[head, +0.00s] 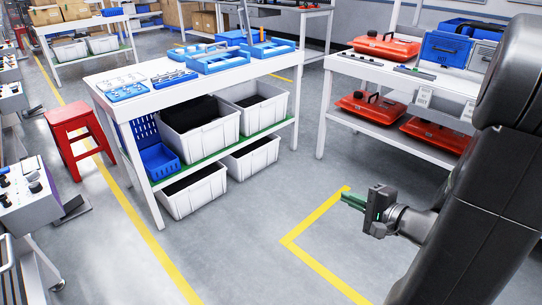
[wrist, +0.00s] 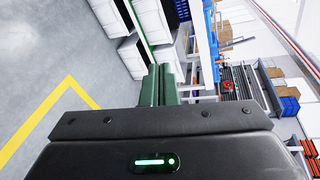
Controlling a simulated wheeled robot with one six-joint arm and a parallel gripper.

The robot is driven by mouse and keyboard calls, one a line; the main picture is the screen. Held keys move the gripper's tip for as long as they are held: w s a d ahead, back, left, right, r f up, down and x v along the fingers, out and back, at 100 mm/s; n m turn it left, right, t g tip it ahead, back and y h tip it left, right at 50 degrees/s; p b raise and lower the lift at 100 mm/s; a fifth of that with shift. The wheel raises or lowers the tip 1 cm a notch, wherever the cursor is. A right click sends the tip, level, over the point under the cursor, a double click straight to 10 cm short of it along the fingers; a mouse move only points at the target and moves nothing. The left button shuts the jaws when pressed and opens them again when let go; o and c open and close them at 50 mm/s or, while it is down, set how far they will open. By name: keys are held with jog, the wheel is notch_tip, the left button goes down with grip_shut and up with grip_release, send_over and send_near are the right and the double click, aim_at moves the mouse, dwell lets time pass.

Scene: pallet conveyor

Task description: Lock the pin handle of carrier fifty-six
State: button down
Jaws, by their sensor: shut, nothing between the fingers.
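My gripper (head: 352,200) is out over the open floor at the right of the head view, pointing left. Its green fingers are shut together with nothing between them; they also show in the wrist view (wrist: 161,84). It is well apart from both tables and touches nothing. I cannot make out a pallet conveyor, a carrier marked fifty-six or a pin handle in either view.
A white table (head: 150,63) with several blue trays stands at centre left, grey bins (head: 200,130) below. A right table (head: 388,72) holds red cases and a blue box (head: 444,50). A red stool (head: 80,135) stands left. Floor between is clear, with yellow lines (head: 318,268).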

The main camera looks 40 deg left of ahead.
jog(key=w+a+f+m+t, duration=0.1)
jog(key=w+t, duration=0.3)
jog(key=w, duration=0.4)
jog(key=w+a+f+m+t+y+b, duration=0.1)
jog(key=w+m+t, duration=0.1)
jog(key=w, duration=0.6)
jog(key=shift+f+m+t+y, duration=0.25)
jog(key=shift+m+t+y, duration=0.05)
jog(key=shift+t, duration=0.6)
jog(key=shift+a, duration=0.1)
